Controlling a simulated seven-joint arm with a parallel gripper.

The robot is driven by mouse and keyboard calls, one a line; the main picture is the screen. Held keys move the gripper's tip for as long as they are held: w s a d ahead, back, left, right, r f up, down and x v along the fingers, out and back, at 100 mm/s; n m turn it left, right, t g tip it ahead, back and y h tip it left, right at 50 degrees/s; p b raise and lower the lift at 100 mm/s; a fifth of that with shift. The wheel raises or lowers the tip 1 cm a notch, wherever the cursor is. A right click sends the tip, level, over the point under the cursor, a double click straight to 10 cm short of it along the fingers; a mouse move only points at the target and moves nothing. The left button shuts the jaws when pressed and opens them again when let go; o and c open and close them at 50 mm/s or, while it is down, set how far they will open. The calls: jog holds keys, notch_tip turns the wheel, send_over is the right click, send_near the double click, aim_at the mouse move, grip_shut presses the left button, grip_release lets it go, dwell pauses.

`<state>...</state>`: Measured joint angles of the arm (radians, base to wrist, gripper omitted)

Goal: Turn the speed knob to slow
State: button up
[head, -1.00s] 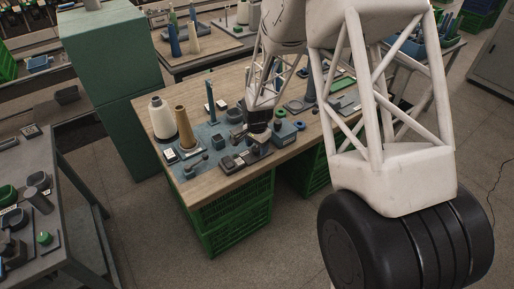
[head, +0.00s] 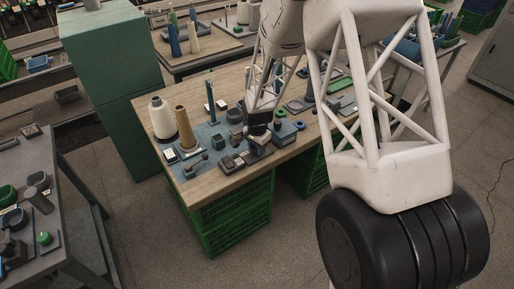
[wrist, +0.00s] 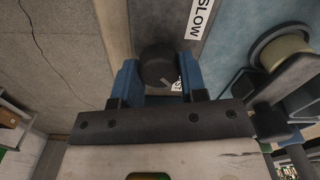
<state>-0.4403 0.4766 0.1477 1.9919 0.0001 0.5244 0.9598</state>
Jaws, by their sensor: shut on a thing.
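The dark round speed knob (wrist: 157,62) sits between the two blue fingers of my gripper (wrist: 158,70) in the wrist view. The fingers are shut on its sides. A pale mark shows on the knob's lower right. A white label reading SLOW (wrist: 200,18) lies above and right of the knob. Another white label (wrist: 177,85) is mostly hidden by the knob and the right finger. In the head view my gripper (head: 258,130) is low over the front part of the bench, and the knob is hidden there.
The wooden bench (head: 225,177) carries a white cone (head: 162,118), a tan cone (head: 184,127) and several small boxes close to my gripper. A wound cone end (wrist: 285,52) is at the right in the wrist view. Green crates (head: 235,215) stand under the bench.

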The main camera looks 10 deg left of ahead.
jog(key=shift+n, duration=0.5)
jog(key=n, duration=0.3)
jog(key=shift+n, duration=0.4)
jog(key=n, duration=0.4)
jog(key=shift+a, duration=0.15)
jog(key=n, duration=0.9)
jog(key=shift+a, duration=0.1)
jog(key=o, duration=0.9)
jog(key=shift+s, duration=0.1)
jog(key=shift+o, duration=0.2)
